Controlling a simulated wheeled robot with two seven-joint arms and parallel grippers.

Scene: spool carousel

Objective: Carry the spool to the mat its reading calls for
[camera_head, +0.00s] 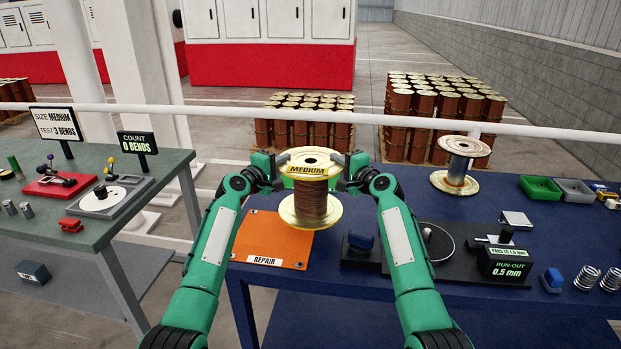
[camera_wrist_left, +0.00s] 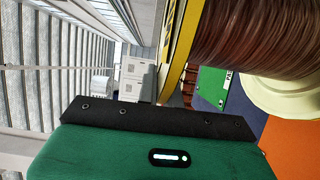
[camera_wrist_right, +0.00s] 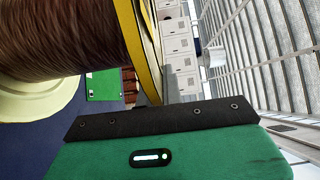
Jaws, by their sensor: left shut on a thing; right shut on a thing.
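A spool (camera_head: 312,198) of copper-brown wire with yellow flanges, its top rim marked MEDIUM, is held upright between my two grippers. My left gripper (camera_head: 277,168) and right gripper (camera_head: 346,168) are shut on opposite sides near its top flange. The spool's wire fills the upper part of the left wrist view (camera_wrist_left: 255,38) and right wrist view (camera_wrist_right: 55,38). The orange REPAIR mat (camera_head: 255,232) lies below and left of it. A green mat (camera_wrist_left: 213,88) shows past the spool in the wrist views, its lettering cut off. The gauge (camera_head: 505,265) reads RUN-OUT 0.5 mm; its upper line looks like PASS TO 1.5 mm.
Another spool (camera_head: 460,165) stands at the blue table's back. The green table (camera_head: 120,240) at left carries signs SIZE MEDIUM, TEST 3 BENDS (camera_head: 56,124) and COUNT 0 BENDS (camera_head: 137,143).

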